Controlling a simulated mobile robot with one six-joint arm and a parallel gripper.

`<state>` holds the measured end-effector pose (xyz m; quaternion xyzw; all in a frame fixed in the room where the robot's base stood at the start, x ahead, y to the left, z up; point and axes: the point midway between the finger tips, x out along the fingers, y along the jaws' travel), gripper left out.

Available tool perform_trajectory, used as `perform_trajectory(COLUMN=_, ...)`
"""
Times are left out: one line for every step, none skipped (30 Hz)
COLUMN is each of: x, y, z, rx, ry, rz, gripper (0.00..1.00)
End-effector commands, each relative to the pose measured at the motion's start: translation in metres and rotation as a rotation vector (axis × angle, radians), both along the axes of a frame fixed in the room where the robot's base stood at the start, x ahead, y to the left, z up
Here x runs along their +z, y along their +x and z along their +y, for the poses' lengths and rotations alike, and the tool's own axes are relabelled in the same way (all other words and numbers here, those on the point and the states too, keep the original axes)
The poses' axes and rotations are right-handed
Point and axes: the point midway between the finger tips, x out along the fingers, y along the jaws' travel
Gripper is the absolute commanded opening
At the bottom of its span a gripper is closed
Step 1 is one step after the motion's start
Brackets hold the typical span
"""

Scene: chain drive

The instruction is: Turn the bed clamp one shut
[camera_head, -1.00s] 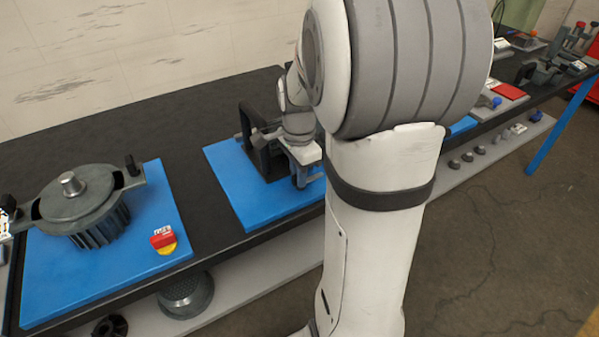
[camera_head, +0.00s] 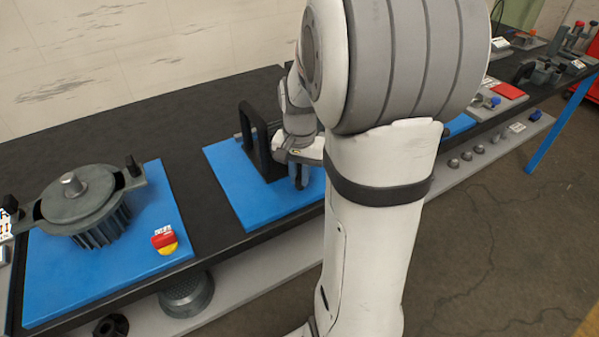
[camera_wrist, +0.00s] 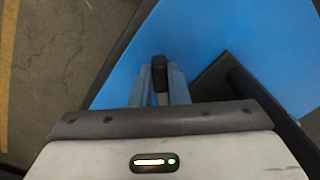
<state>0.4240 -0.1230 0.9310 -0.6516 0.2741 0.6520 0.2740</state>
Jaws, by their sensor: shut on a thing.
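My gripper (camera_head: 300,180) is low over the middle blue plate (camera_head: 232,185), beside a black upright frame (camera_head: 246,125). In the wrist view my gripper (camera_wrist: 160,82) has its two grey-blue fingers closed on a small black handle (camera_wrist: 159,68). This handle appears to be that of bed clamp one; the clamp's body is hidden. My arm covers the right part of the plate in the head view. I cannot tell the clamp's exact angle.
A grey finned housing (camera_head: 82,205) with black knobs stands on the left blue plate, near a red and yellow block (camera_head: 164,240). The black frame is close to my gripper, also at the right in the wrist view (camera_wrist: 275,115). Bare black tabletop lies between the plates.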

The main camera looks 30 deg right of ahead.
Motion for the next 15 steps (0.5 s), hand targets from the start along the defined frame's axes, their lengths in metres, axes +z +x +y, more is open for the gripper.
perform_trajectory(x=0.0009, y=0.0002, z=-0.0002, rx=0.041, ry=0.0, rz=-0.001, gripper=0.0)
perform_trajectory(x=0.0009, y=0.0001, z=-0.0004, rx=0.07, ry=0.0, rz=-0.001, gripper=0.0)
perform_trajectory(x=0.0009, y=0.0, z=-0.0006, rx=0.108, ry=0.0, rz=-0.001, gripper=0.0)
perform_trajectory(x=0.0009, y=0.0, z=-0.0007, rx=0.136, ry=0.0, rz=-0.001, gripper=0.0)
perform_trajectory(x=0.0009, y=-0.0001, z=-0.0008, rx=0.165, ry=0.0, rz=-0.001, gripper=0.0)
perform_trajectory(x=0.0009, y=-0.0002, z=-0.001, rx=0.203, ry=-0.001, rz=-0.002, gripper=0.0)
perform_trajectory(x=0.001, y=-0.0002, z=-0.0011, rx=0.231, ry=-0.001, rz=-0.002, gripper=0.0)
perform_trajectory(x=0.001, y=-0.0003, z=-0.0013, rx=0.26, ry=-0.001, rz=-0.002, gripper=0.0)
perform_trajectory(x=0.001, y=-0.0004, z=-0.0015, rx=0.298, ry=-0.001, rz=-0.002, gripper=0.0)
perform_trajectory(x=0.001, y=-0.0004, z=-0.0016, rx=0.326, ry=-0.001, rz=-0.002, gripper=0.0)
perform_trajectory(x=0.001, y=-0.0004, z=-0.0017, rx=0.354, ry=-0.001, rz=-0.002, gripper=0.0)
perform_trajectory(x=0.001, y=-0.0005, z=-0.0019, rx=0.392, ry=-0.001, rz=-0.002, gripper=0.0)
perform_trajectory(x=0.001, y=-0.0005, z=-0.002, rx=0.419, ry=0.0, rz=-0.002, gripper=0.0)
perform_trajectory(x=0.001, y=-0.0005, z=-0.0022, rx=0.446, ry=0.0, rz=-0.002, gripper=0.0)
perform_trajectory(x=0.001, y=-0.0006, z=-0.0024, rx=0.482, ry=0.0, rz=-0.002, gripper=0.0)
